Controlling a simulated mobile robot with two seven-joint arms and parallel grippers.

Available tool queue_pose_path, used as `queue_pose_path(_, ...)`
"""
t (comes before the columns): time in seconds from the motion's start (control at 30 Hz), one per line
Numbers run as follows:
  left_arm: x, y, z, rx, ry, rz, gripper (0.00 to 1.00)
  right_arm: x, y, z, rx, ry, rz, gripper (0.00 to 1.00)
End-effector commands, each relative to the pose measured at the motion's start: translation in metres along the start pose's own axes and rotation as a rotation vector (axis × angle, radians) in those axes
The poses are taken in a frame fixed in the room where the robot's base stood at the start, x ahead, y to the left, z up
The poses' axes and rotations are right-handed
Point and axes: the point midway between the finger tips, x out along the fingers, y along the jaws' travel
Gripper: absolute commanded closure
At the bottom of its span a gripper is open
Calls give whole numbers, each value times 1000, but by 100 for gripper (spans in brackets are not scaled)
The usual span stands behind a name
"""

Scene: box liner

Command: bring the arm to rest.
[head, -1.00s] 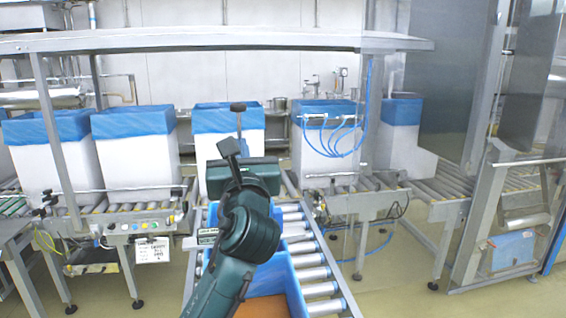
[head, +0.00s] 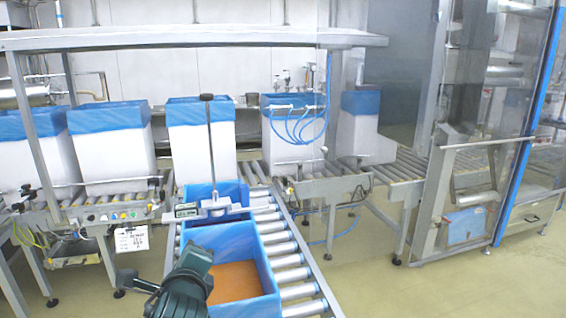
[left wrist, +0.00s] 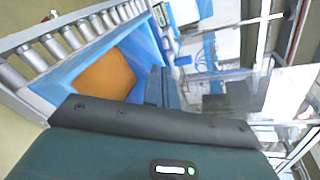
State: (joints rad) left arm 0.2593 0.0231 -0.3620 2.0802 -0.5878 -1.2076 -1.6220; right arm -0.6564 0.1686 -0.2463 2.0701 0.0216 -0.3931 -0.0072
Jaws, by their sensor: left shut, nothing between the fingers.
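My left gripper (head: 195,257) is low in the head view, in front of the near blue bin's left side, with my dark green wrist behind it. In the left wrist view its dark fingers (left wrist: 162,88) are together with nothing between them. The near blue bin (head: 268,272) has an orange-brown bottom (head: 235,281) and stands on rollers; it also shows in the left wrist view (left wrist: 147,40). The gripper appears apart from the bin, though the overlap hides part of its left edge. My right gripper is not in view.
A second blue bin (head: 230,193) stands behind, beside a scale-like device (head: 187,211) and a thin post (head: 210,150). White boxes with blue liners (head: 203,150) line the back conveyor. A metal frame (head: 435,195) stands right. Floor right of the rollers (head: 300,285) is open.

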Motion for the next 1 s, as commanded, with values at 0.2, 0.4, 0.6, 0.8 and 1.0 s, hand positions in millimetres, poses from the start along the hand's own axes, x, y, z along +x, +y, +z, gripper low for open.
queue_pose_path(0.2, -52, 148, -42, -694, 132, 404, 100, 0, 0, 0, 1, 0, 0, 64)
queue_pose_path(0.4, -120, 232, -61, -1183, 54, 753, 100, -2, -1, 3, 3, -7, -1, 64)
queue_pose_path(0.6, -180, 279, -68, -1491, -106, 1011, 100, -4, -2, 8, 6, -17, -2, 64)
queue_pose_path(0.8, -196, 295, -80, -1658, -157, 1078, 100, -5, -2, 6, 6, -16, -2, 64)
queue_pose_path(1.0, -172, 293, -108, -1727, -7, 949, 100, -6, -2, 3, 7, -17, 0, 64)
